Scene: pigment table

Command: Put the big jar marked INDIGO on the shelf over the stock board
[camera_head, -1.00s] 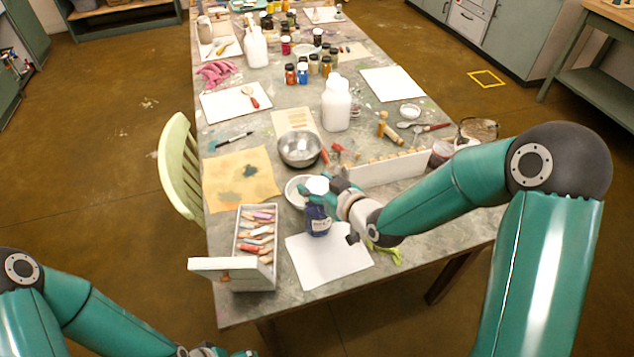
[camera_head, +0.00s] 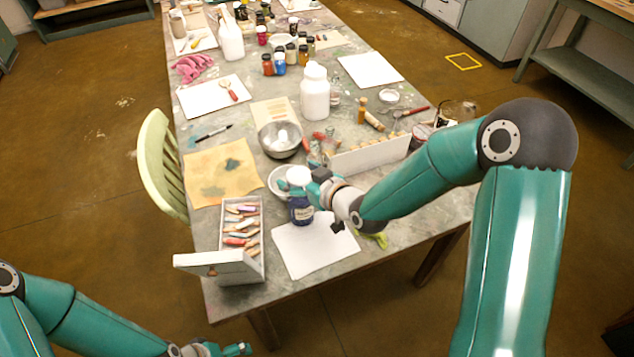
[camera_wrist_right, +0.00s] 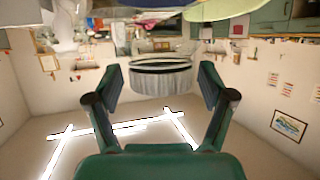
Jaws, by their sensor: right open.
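A dark blue jar (camera_head: 301,209) with a white lid (camera_head: 298,176) and a pale label stands upright on the table, at the back edge of a white sheet. The label is too small to read. My right gripper (camera_head: 316,186) is just right of the jar, at lid height. In the right wrist view, which appears upside down, my right gripper (camera_wrist_right: 159,80) is open, with the ribbed white lid (camera_wrist_right: 161,80) between its fingers. I cannot tell whether they touch it. My left gripper (camera_head: 236,349) is low at the bottom edge, apart from the table. No shelf or stock board is recognisable.
An open box of pastels (camera_head: 212,262) stands left of the white sheet (camera_head: 312,248). A white dish (camera_head: 280,190) and metal bowl (camera_head: 280,140) are behind the jar. A long white rack (camera_head: 370,156) lies behind my right forearm. A pale green chair (camera_head: 160,155) is at left.

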